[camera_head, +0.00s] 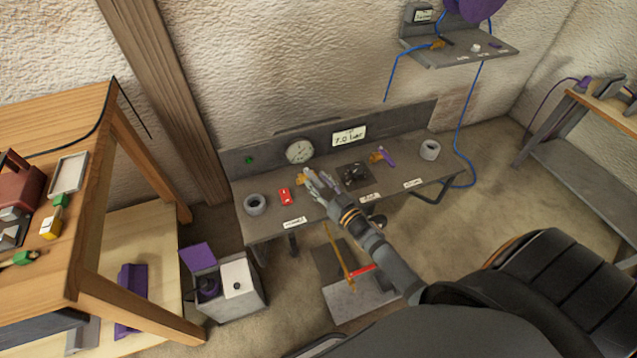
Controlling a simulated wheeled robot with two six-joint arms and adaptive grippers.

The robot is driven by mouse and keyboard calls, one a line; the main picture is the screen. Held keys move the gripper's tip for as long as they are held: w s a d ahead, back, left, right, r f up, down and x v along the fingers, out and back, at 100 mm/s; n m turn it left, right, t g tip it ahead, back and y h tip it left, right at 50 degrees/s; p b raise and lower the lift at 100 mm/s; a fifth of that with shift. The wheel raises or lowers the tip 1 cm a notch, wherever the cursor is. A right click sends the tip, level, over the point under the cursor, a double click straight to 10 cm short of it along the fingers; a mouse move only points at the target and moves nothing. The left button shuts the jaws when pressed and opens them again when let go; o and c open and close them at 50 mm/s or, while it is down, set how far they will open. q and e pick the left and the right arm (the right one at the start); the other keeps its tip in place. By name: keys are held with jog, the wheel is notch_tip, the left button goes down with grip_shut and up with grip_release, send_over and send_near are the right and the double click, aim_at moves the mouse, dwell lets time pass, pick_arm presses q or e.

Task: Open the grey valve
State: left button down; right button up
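A grey metal bench (275,228) against the wall carries several fittings. A dark grey fitting (354,175), which may be the grey valve, sits mid-bench; I cannot make out its handle position. A valve with a purple handle (387,156) stands to its right. My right gripper (313,180) reaches over the bench between a red switch (286,196) and the dark fitting, just left of the latter. Small orange parts show beside its fingers. Its fingers are small and cluttered, so I cannot tell whether they are open. My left gripper is not in view.
Grey rings stand at the bench's left (255,204) and right (430,150) ends. A round gauge (300,151) and a "7.0 bar" display (349,136) are on the back panel. A wooden table (110,165) stands left; a grey box (238,300) is on the floor.

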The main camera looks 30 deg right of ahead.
jog(key=s+d, duration=0.2)
jog(key=s, duration=1)
jog(key=shift+c, duration=0.3)
